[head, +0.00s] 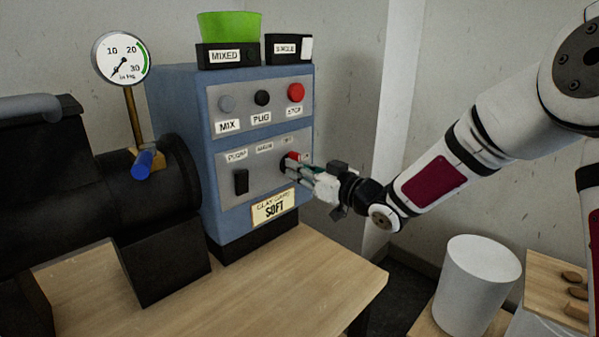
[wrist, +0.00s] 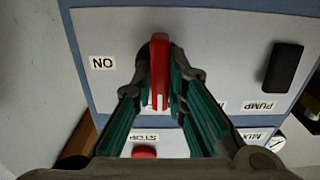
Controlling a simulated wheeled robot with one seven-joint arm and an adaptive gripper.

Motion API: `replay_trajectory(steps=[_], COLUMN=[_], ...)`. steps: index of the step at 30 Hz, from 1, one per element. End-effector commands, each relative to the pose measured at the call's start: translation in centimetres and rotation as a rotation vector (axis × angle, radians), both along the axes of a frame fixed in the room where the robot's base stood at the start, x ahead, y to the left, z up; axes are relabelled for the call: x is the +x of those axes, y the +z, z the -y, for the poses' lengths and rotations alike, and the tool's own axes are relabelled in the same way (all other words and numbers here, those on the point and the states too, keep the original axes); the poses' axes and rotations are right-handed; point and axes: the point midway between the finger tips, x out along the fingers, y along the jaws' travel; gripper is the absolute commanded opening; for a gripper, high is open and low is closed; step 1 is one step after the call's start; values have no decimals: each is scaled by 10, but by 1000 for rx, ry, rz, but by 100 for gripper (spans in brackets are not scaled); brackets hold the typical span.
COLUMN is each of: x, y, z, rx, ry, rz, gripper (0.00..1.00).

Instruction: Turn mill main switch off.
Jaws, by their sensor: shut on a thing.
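The mill's blue control box (head: 180,110) stands on the wooden table, with a grey lower panel. The main switch is a red handle (wrist: 160,70) on a dark round base on that panel; a bit of the red handle (head: 294,156) also shows in the head view. My gripper (head: 300,168) is at the panel's right side. In the wrist view my gripper (wrist: 162,85) has its green-padded fingers shut on the red handle, one on each side. The handle lies upright in that view, with the ON label (wrist: 103,62), upside down, to its left. The fingers hide part of the lettering around the switch.
A black rocker marked PUMP (head: 241,181) is on the same panel. MIX (head: 227,104), PUG (head: 262,98) and red STOP (head: 296,92) buttons sit above. A gauge (head: 120,57) and black mill barrel (head: 90,200) are left. A white bin (head: 475,285) stands right.

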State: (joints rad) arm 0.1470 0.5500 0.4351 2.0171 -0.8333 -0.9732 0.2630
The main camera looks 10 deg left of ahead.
Motion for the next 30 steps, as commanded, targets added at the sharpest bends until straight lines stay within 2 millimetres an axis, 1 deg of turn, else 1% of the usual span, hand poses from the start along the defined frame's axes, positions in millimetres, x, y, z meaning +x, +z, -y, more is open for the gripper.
replay_trajectory(steps=[11, 12, 14, 15, 25, 30], x=[0, 0, 0, 0, -1, -12], y=[-2, -2, -2, -2, -1, -1], z=[1, 1, 1, 1, 2, 17], rx=[-8, -8, -8, -8, -5, -7], ry=[0, 0, 0, 0, 0, -2], rz=[2, 2, 2, 2, 3, 2], gripper=[0, 16, 29, 33, 33, 33])
